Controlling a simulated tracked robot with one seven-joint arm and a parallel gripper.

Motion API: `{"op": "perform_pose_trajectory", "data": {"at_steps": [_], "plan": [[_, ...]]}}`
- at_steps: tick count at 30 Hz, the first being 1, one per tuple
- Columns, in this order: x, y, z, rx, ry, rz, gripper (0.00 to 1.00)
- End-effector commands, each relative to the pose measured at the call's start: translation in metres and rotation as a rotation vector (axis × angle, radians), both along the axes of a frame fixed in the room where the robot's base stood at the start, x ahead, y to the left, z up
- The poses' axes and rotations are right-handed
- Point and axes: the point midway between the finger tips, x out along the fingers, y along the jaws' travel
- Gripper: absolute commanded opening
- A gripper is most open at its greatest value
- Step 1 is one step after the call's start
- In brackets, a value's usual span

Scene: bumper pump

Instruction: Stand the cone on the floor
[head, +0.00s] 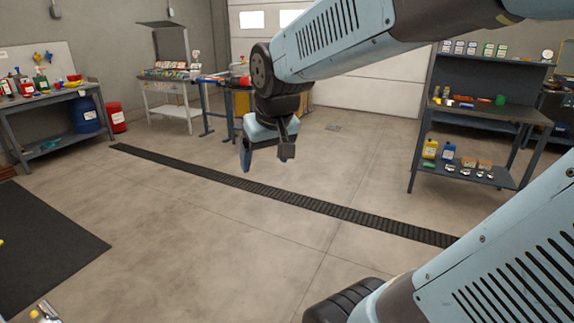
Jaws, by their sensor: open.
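I see no cone that I can make out in the head view. My gripper (266,161) hangs in the middle of the view, pointing down over the floor (230,240). Its two fingers are apart with nothing between them. The floor below it is bare grey concrete.
A dark drain strip (300,201) crosses the floor. A black mat (45,250) lies at left. Workbenches (60,95) with a blue drum (84,116) and red bucket (116,117) stand behind; shelves (470,175) with bottles stand right. The middle floor is clear.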

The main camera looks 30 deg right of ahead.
Motion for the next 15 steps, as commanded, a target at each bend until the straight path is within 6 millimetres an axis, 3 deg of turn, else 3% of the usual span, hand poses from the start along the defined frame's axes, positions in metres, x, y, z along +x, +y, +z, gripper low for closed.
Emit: {"op": "perform_pose_trajectory", "data": {"at_steps": [3,7,15], "plan": [[-0.033,0.001,0.01,0.006,-0.026,-0.005,0.82],[-0.062,0.002,0.015,0.011,-0.042,-0.009,0.82],[-0.088,-0.008,0.017,0.017,-0.055,-0.013,0.82]]}}
